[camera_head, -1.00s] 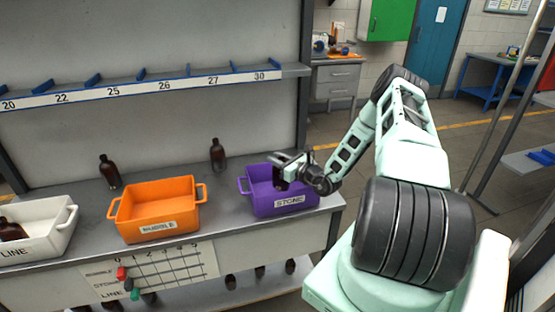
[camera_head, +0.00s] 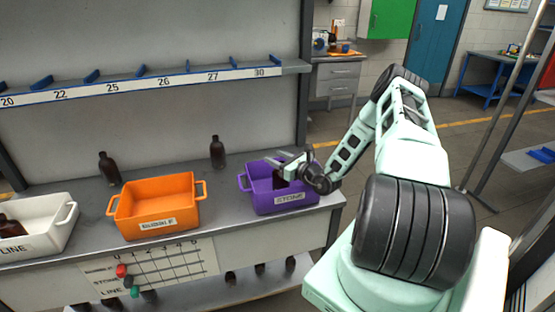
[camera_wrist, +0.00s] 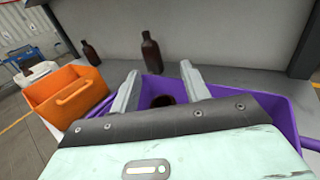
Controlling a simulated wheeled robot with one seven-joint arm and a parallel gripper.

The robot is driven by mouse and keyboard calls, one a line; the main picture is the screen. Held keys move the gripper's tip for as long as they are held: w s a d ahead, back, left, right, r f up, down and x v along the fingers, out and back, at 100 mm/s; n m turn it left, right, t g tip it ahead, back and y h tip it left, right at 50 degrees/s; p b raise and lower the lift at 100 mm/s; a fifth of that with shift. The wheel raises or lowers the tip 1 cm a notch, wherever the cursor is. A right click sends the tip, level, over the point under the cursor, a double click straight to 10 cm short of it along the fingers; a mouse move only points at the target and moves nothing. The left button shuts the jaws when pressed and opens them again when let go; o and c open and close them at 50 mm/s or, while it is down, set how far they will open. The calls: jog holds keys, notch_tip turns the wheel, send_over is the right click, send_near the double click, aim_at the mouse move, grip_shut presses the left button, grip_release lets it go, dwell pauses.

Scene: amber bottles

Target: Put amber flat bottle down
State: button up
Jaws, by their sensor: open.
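My gripper (camera_head: 279,160) is over the purple bin (camera_head: 292,208) labelled STONE, with its two fingers spread apart. In the wrist view, my gripper (camera_wrist: 160,72) shows its pale fingers open, reaching over the purple bin (camera_wrist: 278,108). A dark amber bottle (camera_head: 279,181) is inside the bin, just below the fingers. The wrist view shows only a round dark part of this bottle (camera_wrist: 162,100) between the fingers; my gripper's body hides the rest. I cannot tell whether it touches a finger or whether it is flat.
An orange bin (camera_head: 157,207) and a white bin (camera_head: 45,235) holding dark bottles stand to the left. Two upright brown bottles, one left (camera_head: 109,169) and one right (camera_head: 217,152), stand behind the bins. A numbered shelf rail (camera_head: 140,88) runs above.

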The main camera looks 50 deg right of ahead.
jog(key=s+r+b, duration=0.1)
jog(key=s+b, duration=0.2)
jog(key=s, duration=0.9)
jog(key=w+a+r+n+g+y, duration=0.2)
jog(key=w+a+r+n+y, duration=0.15)
jog(key=a, duration=0.35)
jog(key=w+a+r+n+g+y, duration=0.1)
jog(key=w+a+r+n+y, duration=0.1)
jog(key=a+n+y, duration=0.4)
jog(key=s+a+r+n+g+y, duration=0.25)
jog(key=a+n+g, duration=0.3)
jog(key=a, duration=0.45)
jog(key=s+a+r+n+g+y, duration=0.2)
jog(key=a+r+n+g, duration=0.15)
jog(key=a+g, duration=0.45)
jog(key=s+a+r+n+h, duration=0.2)
jog(key=s+a+n+h, duration=0.5)
jog(key=s+n, duration=0.3)
jog(key=s+a+r+n+g+h, duration=0.1)
jog(key=s+a+r+n+h, duration=0.2)
jog(key=s+a+n+h, duration=0.3)
jog(key=shift+s+a+n+h, duration=0.4)
jog(key=shift+s+a+n, duration=1.75)
jog(key=shift+n, duration=2.4)
jog(key=shift+g, duration=0.25)
